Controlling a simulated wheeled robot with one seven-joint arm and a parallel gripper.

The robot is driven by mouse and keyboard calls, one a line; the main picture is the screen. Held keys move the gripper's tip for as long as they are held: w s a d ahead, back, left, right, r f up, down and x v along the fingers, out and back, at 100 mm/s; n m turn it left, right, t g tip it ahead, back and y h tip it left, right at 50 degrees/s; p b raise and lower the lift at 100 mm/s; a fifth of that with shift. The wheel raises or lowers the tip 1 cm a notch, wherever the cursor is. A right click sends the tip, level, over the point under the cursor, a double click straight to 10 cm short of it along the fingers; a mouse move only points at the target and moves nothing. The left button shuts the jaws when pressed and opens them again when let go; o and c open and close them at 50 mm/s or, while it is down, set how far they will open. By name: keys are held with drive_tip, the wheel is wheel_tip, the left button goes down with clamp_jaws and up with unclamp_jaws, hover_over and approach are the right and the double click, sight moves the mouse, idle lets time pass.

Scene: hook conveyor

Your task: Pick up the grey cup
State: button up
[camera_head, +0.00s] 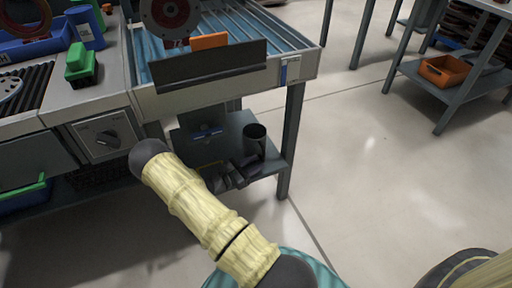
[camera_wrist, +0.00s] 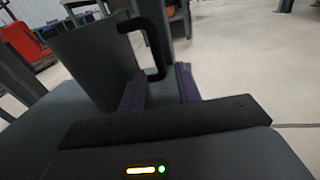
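The grey cup (camera_head: 255,139) stands upright on the lower shelf of the conveyor table, near its right front leg. In the wrist view the cup (camera_wrist: 95,60) is close and large at the upper left, with its dark handle (camera_wrist: 157,45) toward the right. My gripper (camera_head: 240,172) is low at the shelf, just in front of the cup. In the wrist view the two purple fingers of my gripper (camera_wrist: 160,88) are spread, with a gap between them. The handle's lower part shows in line with this gap; I cannot tell whether it lies between the fingertips or beyond them.
The table's lower shelf (camera_head: 272,165) and its right leg (camera_head: 291,140) are close to my gripper. The conveyor (camera_head: 225,35) is above. An orange bin (camera_head: 443,70) sits on another table at the right. The floor between is clear.

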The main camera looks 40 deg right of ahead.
sight(262, 160)
drive_tip(key=d+b, duration=0.1)
drive_tip(key=d, duration=0.2)
drive_tip(key=shift+s+d+f+b, duration=0.1)
drive_tip(key=shift+d+f+b, duration=0.05)
drive_tip(key=shift+d+b, duration=0.2)
drive_tip(key=shift+d, duration=0.35)
clamp_jaws()
